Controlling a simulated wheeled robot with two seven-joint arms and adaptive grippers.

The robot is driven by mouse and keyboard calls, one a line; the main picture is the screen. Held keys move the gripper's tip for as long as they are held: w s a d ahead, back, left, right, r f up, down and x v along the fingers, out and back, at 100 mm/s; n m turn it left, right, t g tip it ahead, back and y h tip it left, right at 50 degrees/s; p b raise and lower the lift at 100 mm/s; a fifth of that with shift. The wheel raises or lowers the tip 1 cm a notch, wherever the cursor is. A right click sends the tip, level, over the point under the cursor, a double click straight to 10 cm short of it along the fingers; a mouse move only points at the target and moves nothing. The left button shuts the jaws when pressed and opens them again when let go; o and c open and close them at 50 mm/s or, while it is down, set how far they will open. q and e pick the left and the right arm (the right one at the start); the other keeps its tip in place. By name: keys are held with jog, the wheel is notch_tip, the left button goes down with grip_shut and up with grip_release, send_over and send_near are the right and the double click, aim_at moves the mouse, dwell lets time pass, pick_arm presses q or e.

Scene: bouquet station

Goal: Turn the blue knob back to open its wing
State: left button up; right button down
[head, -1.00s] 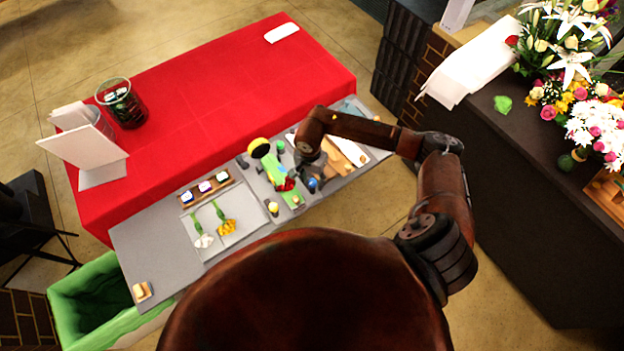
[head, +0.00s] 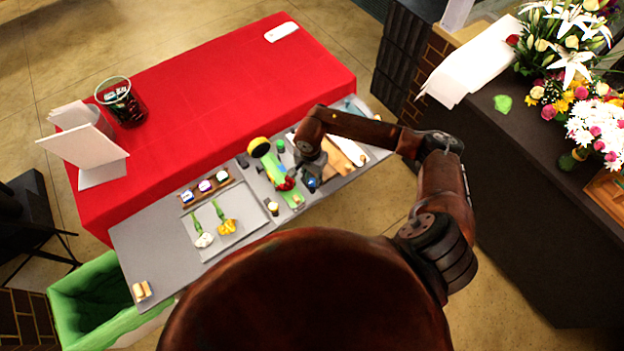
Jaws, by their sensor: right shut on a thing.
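The blue knob (head: 311,182) shows as a small blue spot on the grey work surface, just below my right gripper. My right gripper (head: 310,176) is shut on the knob, and its fingers hide much of it. The wing is too small to tell apart from the fixture. My left gripper is not in view.
A tan board (head: 345,148) lies right of the gripper. A tray (head: 228,228) with a white and a yellow flower lies to the left, below a rack of small pots (head: 205,187). A red-covered table (head: 210,90) stands behind. A green bin (head: 85,300) stands at lower left.

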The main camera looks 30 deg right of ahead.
jog(key=m+b, duration=0.3)
jog(key=m, duration=0.1)
jog(key=shift+f+m, duration=0.1)
jog(key=shift+m, duration=0.2)
jog(key=m+b, duration=0.2)
jog(key=m, duration=0.1)
jog(key=shift+m, duration=0.3)
jog(key=m+b, duration=0.1)
jog(key=m, duration=0.1)
jog(key=shift+d+m+b, duration=0.1)
jog(key=shift+m+b, duration=0.2)
jog(key=shift+m, duration=0.1)
jog(key=m+b, duration=0.1)
jog(key=m, duration=0.2)
jog(key=shift+m, duration=0.3)
jog(key=shift+m+y+b, duration=0.3)
jog(key=shift+m+b, duration=0.2)
jog(key=shift+m, duration=1.3)
jog(key=c, duration=1.7)
grip_release()
